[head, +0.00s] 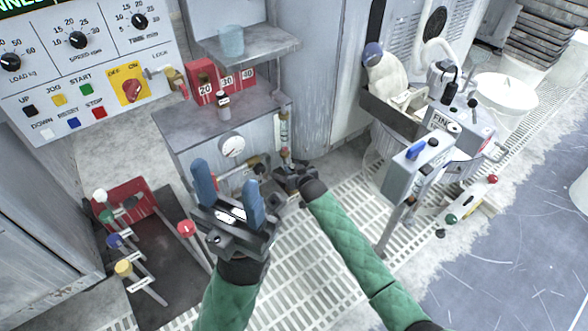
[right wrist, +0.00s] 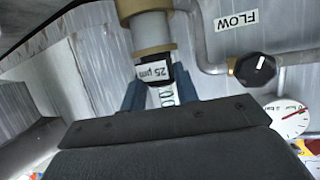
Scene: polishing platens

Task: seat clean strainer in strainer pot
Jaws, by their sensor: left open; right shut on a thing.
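My right gripper (right wrist: 158,98) is shut on a small dark piece with a white "25 µm" label (right wrist: 153,71), which I take for the strainer. In the right wrist view the labels are upside down. The piece meets a pale section under a brass collar (right wrist: 152,50), apparently the strainer pot; how deep it sits I cannot tell. In the head view my right gripper (head: 293,177) is at the foot of an upright clear tube with brass fittings (head: 284,130); its fingers are hard to make out. My left gripper (head: 228,192) is open and empty, fingers upward, in front of the cabinet.
A grey pipe with a black knob (right wrist: 256,68) and a "FLOW" label is beside the collar. A round gauge (head: 231,146) is on the cabinet. Levers with coloured knobs (head: 123,268) stand at lower left. A grey box with a blue handle (head: 416,165) stands to the right.

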